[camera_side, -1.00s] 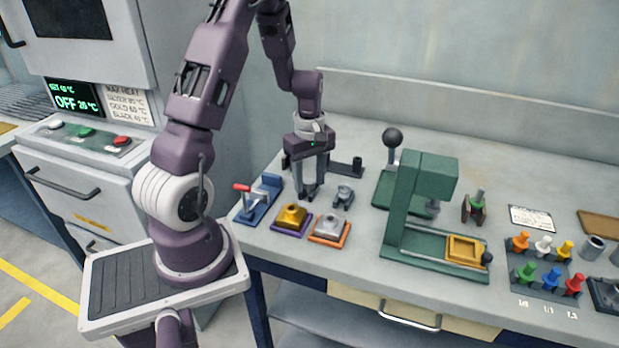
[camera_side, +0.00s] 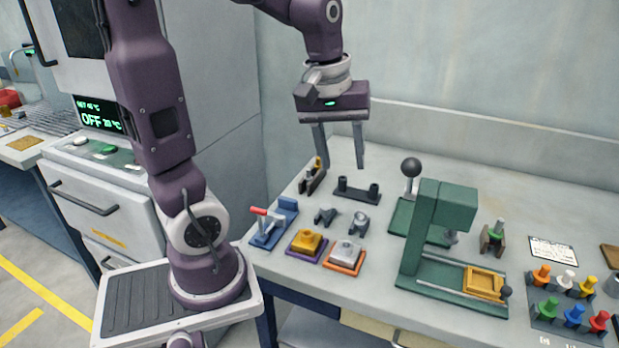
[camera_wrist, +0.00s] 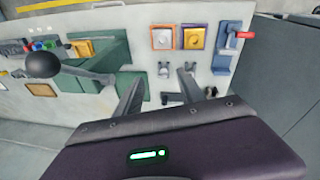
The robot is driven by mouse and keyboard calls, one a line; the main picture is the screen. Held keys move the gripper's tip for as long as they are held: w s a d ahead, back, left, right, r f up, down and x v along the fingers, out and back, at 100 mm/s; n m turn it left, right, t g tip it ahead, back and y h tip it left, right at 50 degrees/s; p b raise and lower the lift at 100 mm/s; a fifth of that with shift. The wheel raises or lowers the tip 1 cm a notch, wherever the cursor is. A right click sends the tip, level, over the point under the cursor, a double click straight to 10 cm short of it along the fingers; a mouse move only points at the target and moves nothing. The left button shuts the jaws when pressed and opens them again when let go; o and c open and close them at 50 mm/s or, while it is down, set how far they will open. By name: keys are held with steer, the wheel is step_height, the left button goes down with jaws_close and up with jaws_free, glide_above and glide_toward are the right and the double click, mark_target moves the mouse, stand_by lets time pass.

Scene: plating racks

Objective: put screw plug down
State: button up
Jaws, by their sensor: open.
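My gripper (camera_side: 341,166) is open and empty, raised above the back of the bench, with its fingers pointing down. In the wrist view its fingers (camera_wrist: 160,78) stand apart with nothing between them. Two small grey pieces lie on the bench below: a dark forked one (camera_side: 325,216) on the left and a lighter, rounder one (camera_side: 359,223) on the right. They also show in the wrist view, the forked one (camera_wrist: 190,67) and the rounder one (camera_wrist: 163,69). I cannot tell for certain which, if either, is the screw plug.
In front are a gold block (camera_side: 306,241) on a purple base and a silver block (camera_side: 347,252) on an orange base. A blue red-handled clamp (camera_side: 272,224) stands left. A dark two-post bar (camera_side: 357,190) lies behind. A green press (camera_side: 443,230) stands right.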

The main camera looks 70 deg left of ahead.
steer(key=s+d+r+m+t, duration=0.2)
steer(key=s+d+m+t, duration=0.1)
steer(key=s+d+m, duration=0.7)
steer(key=shift+s+d+m, duration=0.15)
steer(key=shift+s+m, duration=0.45)
steer(key=shift+s, duration=0.1)
